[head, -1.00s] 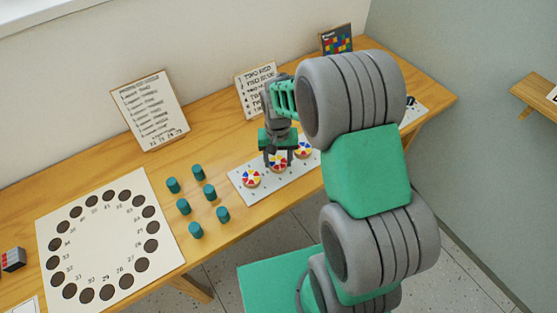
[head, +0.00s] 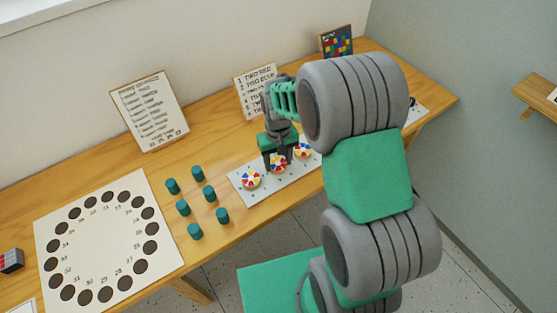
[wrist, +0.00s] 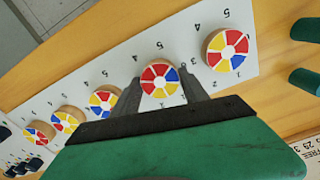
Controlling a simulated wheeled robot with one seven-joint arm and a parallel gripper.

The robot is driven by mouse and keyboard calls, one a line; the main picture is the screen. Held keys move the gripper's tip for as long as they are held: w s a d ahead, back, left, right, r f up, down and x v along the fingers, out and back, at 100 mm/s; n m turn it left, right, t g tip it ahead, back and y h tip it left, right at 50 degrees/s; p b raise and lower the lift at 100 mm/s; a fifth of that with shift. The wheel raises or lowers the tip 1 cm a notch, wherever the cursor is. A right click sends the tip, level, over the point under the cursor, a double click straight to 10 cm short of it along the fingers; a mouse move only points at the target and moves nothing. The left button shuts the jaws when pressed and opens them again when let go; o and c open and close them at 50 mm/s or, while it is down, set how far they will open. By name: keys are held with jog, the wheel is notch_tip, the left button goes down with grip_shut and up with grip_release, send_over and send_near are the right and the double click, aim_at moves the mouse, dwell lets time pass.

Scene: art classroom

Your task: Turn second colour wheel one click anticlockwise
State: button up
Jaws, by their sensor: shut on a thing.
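The colour wheels are round discs with red, yellow, blue and white wedges, set in a row on a white numbered strip (head: 246,197). The second wheel from the left (head: 280,168) is between the fingers of my gripper (head: 280,158), which is shut on it. In the wrist view, this wheel (wrist: 160,76) shows between the two dark fingertips (wrist: 163,88), one on each side; its near edge is close to the gripper body. The first wheel (head: 251,179) and third wheel (head: 303,150) stand free on either side.
Several teal pegs (head: 183,207) stand left of the strip. A white board with a ring of dark holes (head: 60,210) lies further left. Two text cards (head: 149,110) (head: 243,95) and a coloured-grid picture (head: 337,42) lean at the back. The wooden table (head: 110,155) has free room between.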

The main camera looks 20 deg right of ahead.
aim_at(278, 163)
jog(key=o, duration=1.4)
notch_tip(278, 163, up, 8)
jog(key=shift+f+b, duration=0.1)
jog(key=shift+b, duration=0.25)
